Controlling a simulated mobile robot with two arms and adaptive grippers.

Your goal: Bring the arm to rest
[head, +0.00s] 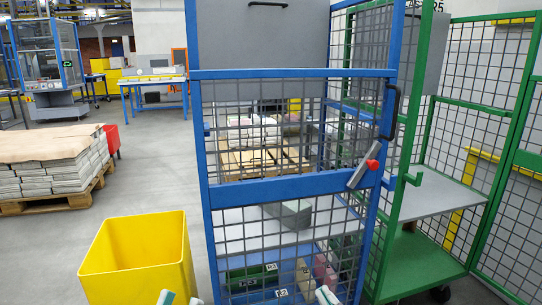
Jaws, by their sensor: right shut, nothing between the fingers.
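My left gripper (181,299) shows only at the bottom edge, with two pale tips apart and nothing seen between them. My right gripper (326,295) shows as a small pale tip at the bottom edge, in front of the blue cage's lower mesh. It is shut and empty. Most of both grippers and both arms are out of view.
A blue mesh cage (290,189) with a red-knobbed latch (362,174) stands close ahead. A yellow bin (138,257) is at left. A green mesh cage (413,150) stands at right. A pallet (60,201) of stacked paper is further left; grey floor lies between.

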